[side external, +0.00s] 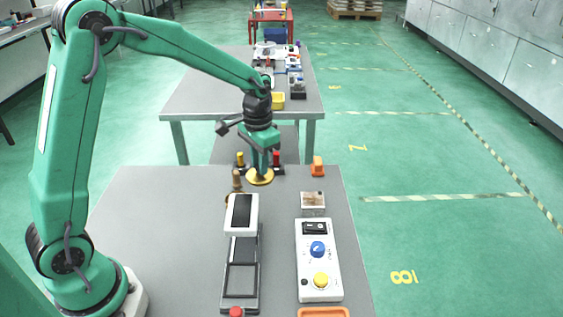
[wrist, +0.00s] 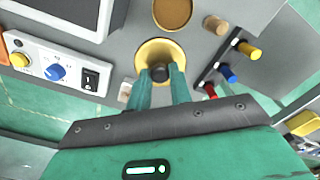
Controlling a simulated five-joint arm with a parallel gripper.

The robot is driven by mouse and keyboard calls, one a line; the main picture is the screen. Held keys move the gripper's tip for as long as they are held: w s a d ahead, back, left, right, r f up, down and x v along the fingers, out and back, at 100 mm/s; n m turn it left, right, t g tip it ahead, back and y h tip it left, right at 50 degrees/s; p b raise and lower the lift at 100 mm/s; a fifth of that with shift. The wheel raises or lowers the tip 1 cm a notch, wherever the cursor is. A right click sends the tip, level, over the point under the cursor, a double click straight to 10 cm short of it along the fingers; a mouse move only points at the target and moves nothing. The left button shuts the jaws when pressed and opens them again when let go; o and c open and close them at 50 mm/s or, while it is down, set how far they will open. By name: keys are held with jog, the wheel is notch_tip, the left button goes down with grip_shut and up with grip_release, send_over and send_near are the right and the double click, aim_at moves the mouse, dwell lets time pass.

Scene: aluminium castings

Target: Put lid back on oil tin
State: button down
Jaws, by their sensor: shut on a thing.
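My gripper (wrist: 160,76) is shut on the dark knob (wrist: 160,71) of a round gold lid. The lid (wrist: 154,50) hangs flat side down beneath the fingers. It also shows in the side view (side external: 260,178), under my gripper (side external: 263,168), roughly level. How high it is above the table is hard to tell. A round brown opening with a thin gold rim, which looks like the oil tin (wrist: 172,12), is at the top of the wrist view, beside the lid and not under it. In the side view the tin is mostly hidden behind a white-framed device.
The white-framed device (side external: 242,214) stands in front of the lid. A wooden peg (side external: 237,180) stands left of it. Red (side external: 276,158) and yellow (side external: 240,160) posts stand behind. A control box (side external: 318,262), small white box (side external: 312,201) and orange block (side external: 317,167) are to the right.

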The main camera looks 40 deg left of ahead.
jog(key=s+a+n, duration=0.1)
jog(key=s+a, duration=0.3)
jog(key=s, duration=0.1)
jog(key=shift+f+n, duration=0.3)
jog(key=shift+f, duration=0.1)
jog(key=shift+f, duration=0.2)
jog(key=shift+f, duration=3)
jog(key=shift+f, duration=0.15)
jog(key=c, duration=0.7)
grip_release()
